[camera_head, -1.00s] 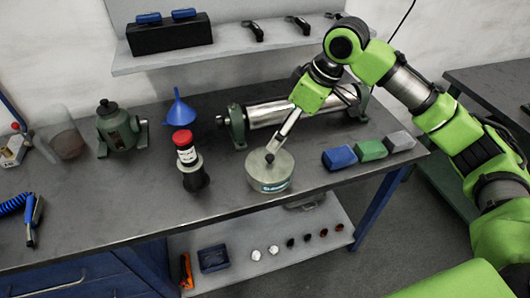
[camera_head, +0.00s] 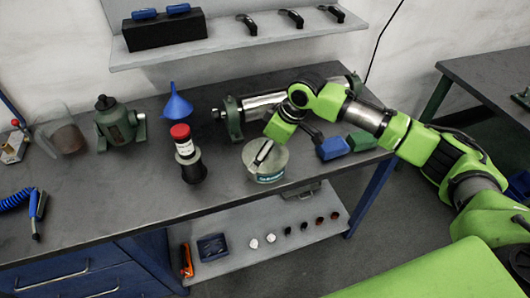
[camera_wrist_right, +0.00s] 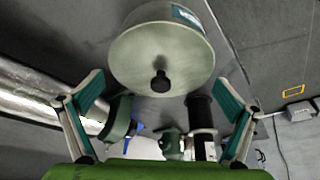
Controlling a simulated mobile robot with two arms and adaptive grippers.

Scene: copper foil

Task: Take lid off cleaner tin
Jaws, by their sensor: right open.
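The cleaner tin (camera_head: 275,172) is a round, pale grey-green tin with a teal label, upright near the front of the bench. Its lid (camera_wrist_right: 185,52) is on, with a dark round knob (camera_wrist_right: 160,82) in the middle. My right gripper (camera_head: 262,153) is over the tin's top in the head view, coming in from the upper right, and hides the knob there. In the right wrist view my right gripper (camera_wrist_right: 160,88) is open, with its teal-padded fingers spread wide on either side of the knob and apart from it. My left gripper is not in view.
A red-capped bottle in a black holder (camera_head: 186,152) stands left of the tin. A blue funnel (camera_head: 177,103) and a steel roller (camera_head: 260,104) are behind. Blue (camera_head: 334,149) and green (camera_head: 361,141) blocks lie to the right.

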